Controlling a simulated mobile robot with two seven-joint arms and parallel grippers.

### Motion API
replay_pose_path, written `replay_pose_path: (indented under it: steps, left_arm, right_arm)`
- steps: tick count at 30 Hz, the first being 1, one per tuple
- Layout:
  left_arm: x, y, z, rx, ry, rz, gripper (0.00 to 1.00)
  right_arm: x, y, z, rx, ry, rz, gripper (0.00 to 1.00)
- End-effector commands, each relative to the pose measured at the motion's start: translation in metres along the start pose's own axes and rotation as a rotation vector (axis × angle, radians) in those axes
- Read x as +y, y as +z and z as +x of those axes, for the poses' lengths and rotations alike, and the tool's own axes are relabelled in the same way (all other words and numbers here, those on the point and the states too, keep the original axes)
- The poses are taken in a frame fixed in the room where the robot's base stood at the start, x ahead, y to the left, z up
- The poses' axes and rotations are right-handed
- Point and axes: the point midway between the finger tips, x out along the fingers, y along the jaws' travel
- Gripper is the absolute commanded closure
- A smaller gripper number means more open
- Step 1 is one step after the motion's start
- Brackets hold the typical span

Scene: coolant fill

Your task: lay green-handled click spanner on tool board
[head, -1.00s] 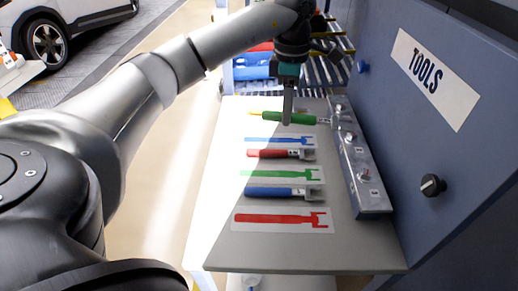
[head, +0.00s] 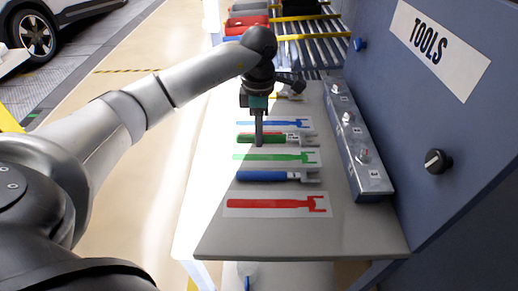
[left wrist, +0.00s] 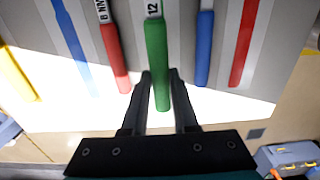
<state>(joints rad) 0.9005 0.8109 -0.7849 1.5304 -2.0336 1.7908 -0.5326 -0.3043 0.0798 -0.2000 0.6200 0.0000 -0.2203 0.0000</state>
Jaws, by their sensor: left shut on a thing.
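My left gripper (head: 259,142) points down over the tool board and is shut on the green-handled click spanner (head: 272,139). In the left wrist view, the green handle (left wrist: 157,50) lies between the two fingers (left wrist: 160,76). The spanner appears held above the board; in the head view it overlaps the red-handled spanner. The green printed outline (head: 262,157) shows empty just nearer than the held spanner. In the left wrist view the spanner lies between the red and blue handles and hides that outline. My right gripper is not in view.
The tool board (head: 235,238) also holds a red-handled spanner (left wrist: 113,50), a blue-handled spanner (head: 265,176), an empty blue outline (head: 260,122) and an empty red outline (head: 270,204). A metal block with knobs (head: 357,150) runs along the right. A TOOLS wall panel stands beyond it.

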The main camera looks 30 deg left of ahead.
Motion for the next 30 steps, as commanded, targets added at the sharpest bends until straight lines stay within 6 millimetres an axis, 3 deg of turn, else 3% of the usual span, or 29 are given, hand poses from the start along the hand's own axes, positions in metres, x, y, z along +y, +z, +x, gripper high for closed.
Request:
replay_pose_path:
  steps: [7,14,26,27,30]
  left_arm:
    - [0.0,0.0,0.018,-0.001,-0.001,0.0,1.0]
    - [0.0,0.0,0.051,0.0,-0.001,0.0,1.0]
    - [0.001,0.0,0.057,-0.001,0.002,0.0,1.0]
    - [0.001,0.0,0.056,0.0,0.001,0.0,0.69]
    - [0.0,0.0,0.056,0.0,0.001,0.0,0.57]
  right_arm:
    - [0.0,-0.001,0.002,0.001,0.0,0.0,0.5]
    - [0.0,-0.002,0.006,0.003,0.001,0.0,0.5]
    - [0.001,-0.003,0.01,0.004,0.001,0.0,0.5]
    - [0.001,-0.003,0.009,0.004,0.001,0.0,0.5]
    - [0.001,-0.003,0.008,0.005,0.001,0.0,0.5]
